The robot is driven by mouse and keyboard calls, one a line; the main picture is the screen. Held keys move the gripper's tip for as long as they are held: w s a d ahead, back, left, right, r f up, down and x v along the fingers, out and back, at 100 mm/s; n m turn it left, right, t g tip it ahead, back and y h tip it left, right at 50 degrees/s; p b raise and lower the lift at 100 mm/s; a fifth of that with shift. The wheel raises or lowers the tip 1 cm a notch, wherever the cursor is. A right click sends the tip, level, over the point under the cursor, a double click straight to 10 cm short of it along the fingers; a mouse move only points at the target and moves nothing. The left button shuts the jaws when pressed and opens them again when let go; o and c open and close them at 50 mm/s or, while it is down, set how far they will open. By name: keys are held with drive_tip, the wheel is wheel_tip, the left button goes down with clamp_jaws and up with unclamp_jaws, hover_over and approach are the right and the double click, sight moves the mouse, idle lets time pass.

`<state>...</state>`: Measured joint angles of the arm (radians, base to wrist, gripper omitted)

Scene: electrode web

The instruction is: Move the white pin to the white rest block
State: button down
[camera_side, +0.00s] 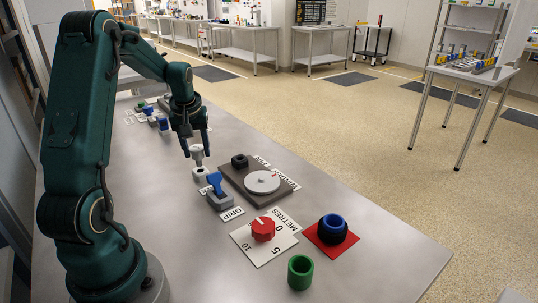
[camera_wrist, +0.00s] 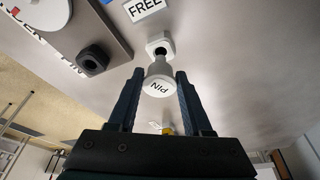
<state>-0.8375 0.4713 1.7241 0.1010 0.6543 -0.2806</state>
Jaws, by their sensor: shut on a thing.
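The white pin (camera_wrist: 158,86), its round head lettered PIN, is between the two fingers of my gripper (camera_wrist: 160,74) in the wrist view. My gripper is shut on it. In the side view the pin (camera_side: 197,153) hangs below my gripper (camera_side: 195,143), roughly upright. The white rest block (camera_wrist: 160,40) has a dark hole in its top. In the side view the block (camera_side: 200,175) is directly below the pin. The pin's lower end is at or just above the hole; I cannot tell whether it is inside.
A dark winder plate (camera_side: 236,183) with a pale disc (camera_side: 262,182) and a black holed block (camera_side: 239,161) stands to the right. The front-left table is bare.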

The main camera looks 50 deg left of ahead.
sight(196, 152)
drive_tip(key=shift+f, duration=1.65)
drive_tip(key=shift+c, duration=1.2)
unclamp_jaws()
drive_tip(key=shift+v, duration=2.55)
